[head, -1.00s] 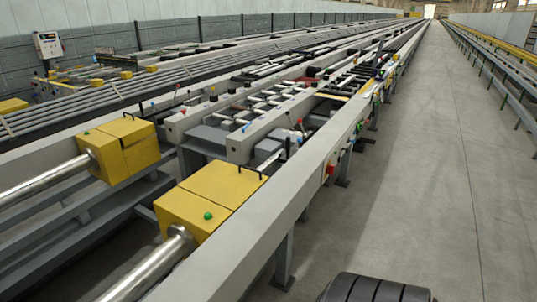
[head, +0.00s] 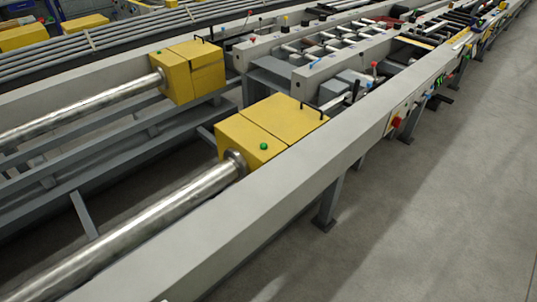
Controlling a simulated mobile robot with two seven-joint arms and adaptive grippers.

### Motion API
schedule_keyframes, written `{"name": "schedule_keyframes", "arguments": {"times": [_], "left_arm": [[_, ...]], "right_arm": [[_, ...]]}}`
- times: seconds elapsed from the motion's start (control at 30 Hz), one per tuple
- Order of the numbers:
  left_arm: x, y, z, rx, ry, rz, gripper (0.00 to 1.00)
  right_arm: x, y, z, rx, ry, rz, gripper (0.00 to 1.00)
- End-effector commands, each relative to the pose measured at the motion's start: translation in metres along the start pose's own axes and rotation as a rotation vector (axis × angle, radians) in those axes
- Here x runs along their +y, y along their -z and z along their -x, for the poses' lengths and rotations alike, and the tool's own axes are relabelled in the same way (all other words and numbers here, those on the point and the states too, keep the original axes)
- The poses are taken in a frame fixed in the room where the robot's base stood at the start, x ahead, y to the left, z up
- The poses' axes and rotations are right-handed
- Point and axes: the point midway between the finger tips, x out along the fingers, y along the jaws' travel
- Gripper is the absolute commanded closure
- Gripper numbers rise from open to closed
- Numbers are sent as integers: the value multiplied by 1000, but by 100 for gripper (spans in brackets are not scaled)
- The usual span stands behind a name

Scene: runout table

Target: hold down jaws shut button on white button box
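No box that I can clearly tell as the white button box shows now. A pale panel (head: 399,112) with a red button (head: 396,122) sits on the outer side of the near grey rail, right of centre; its labels are too small to read. A yellow block (head: 268,130) with a green knob (head: 264,146) on its end stands left of that rail, at the end of a thick steel bar (head: 150,225). A second yellow block (head: 190,70) stands behind it at another bar. Neither of my grippers is in view.
The long grey rail (head: 290,190) runs from bottom left to upper right, with a support leg (head: 328,203) on the floor. Concrete floor (head: 440,210) to its right is clear. Small levers (head: 374,68) stand along the machine.

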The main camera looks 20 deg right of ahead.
Motion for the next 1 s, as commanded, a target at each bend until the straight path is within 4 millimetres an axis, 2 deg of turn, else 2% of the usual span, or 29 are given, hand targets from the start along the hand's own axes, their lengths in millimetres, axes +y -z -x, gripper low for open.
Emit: {"name": "schedule_keyframes", "arguments": {"times": [0.33,0.47,1.0], "left_arm": [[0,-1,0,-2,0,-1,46],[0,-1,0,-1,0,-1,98],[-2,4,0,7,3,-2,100]], "right_arm": [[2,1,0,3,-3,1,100],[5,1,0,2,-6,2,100],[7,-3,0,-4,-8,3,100]]}}
